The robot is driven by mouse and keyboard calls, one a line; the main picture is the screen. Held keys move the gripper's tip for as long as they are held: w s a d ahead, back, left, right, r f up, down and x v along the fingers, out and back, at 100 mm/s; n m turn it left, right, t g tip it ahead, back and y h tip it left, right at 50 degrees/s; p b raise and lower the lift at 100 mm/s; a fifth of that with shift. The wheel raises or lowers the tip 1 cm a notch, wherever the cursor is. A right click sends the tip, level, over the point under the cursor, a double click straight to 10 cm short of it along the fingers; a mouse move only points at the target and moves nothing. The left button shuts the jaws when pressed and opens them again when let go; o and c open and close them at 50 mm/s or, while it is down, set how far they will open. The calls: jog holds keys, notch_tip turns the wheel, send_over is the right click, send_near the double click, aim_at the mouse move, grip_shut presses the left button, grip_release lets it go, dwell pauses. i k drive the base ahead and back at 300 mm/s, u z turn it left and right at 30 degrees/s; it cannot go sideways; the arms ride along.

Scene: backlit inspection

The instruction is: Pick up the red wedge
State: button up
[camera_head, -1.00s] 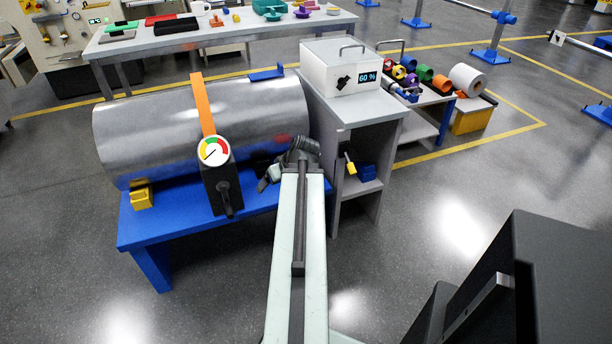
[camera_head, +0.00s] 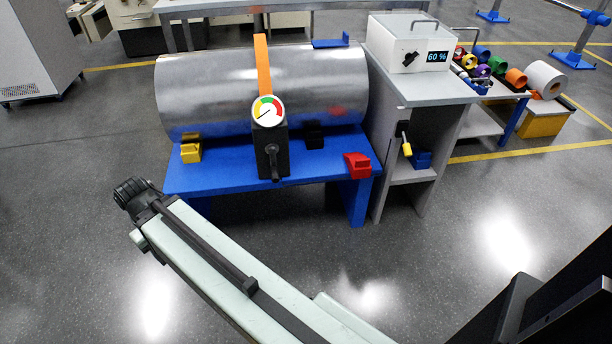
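The red wedge (camera_head: 357,165) sits at the front right corner of the blue bench (camera_head: 222,178), to the right of the gauge and in front of the metal cylinder. It is in full view. The end of my arm, where my gripper (camera_head: 131,190) is, shows at the left, in front of the bench's left end and well apart from the wedge. My arm runs from the bottom of the picture up to the left. The fingers cannot be made out, so I cannot tell whether the gripper is open or shut.
A large metal cylinder (camera_head: 210,88) lies on the bench under an orange strap (camera_head: 262,62), with a round gauge (camera_head: 267,110) in front. A yellow wedge (camera_head: 191,152) sits at the bench's left. A grey stand (camera_head: 420,92) with a white box adjoins on the right. The floor in front is clear.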

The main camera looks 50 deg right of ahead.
aim_at(358, 166)
jog(key=k, duration=0.45)
jog(key=u, duration=1.05)
jog(key=i, duration=1.5)
jog(key=z, duration=2.55)
jog(key=i, duration=1)
jog(key=u, duration=0.1)
